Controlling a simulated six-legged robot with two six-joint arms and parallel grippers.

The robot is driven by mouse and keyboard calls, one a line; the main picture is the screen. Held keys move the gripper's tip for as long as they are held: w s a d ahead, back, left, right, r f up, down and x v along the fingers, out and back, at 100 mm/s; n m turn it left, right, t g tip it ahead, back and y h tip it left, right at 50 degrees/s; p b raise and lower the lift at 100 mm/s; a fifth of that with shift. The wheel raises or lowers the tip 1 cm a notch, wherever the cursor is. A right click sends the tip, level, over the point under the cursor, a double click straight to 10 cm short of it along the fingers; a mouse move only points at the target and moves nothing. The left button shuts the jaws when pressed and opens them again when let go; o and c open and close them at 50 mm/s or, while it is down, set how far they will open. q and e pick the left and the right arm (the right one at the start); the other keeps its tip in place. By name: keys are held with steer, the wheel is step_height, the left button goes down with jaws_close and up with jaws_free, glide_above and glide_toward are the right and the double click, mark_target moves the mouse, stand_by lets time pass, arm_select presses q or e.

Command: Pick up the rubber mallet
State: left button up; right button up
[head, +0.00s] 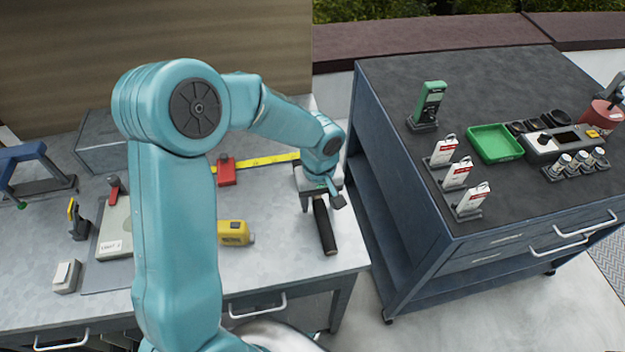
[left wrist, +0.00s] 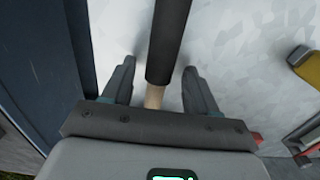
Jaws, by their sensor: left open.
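The rubber mallet (head: 325,228) lies near the right edge of the grey workbench, its black grip pointing toward the front edge. My left gripper (head: 322,190) is over the mallet's far part and hides its head. In the left wrist view, the black grip (left wrist: 168,40) and a short piece of pale wooden handle run between the two spread fingers of my left gripper (left wrist: 160,75). The gripper is open, with a gap showing on both sides of the handle. I cannot tell how far the fingers are above the bench. My right gripper is not in view.
A yellow bottle-like item (head: 234,233) lies left of the mallet. A red item (head: 226,172) and a yellow tape strip (head: 272,159) are behind it. A dark blue cabinet (head: 480,190) with tools stands right, across a narrow gap. My left arm hides some of the bench.

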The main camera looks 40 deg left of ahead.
arm_select(q)
steer(key=shift+w, duration=0.1)
jaws_close()
steer(key=shift+r, duration=0.2)
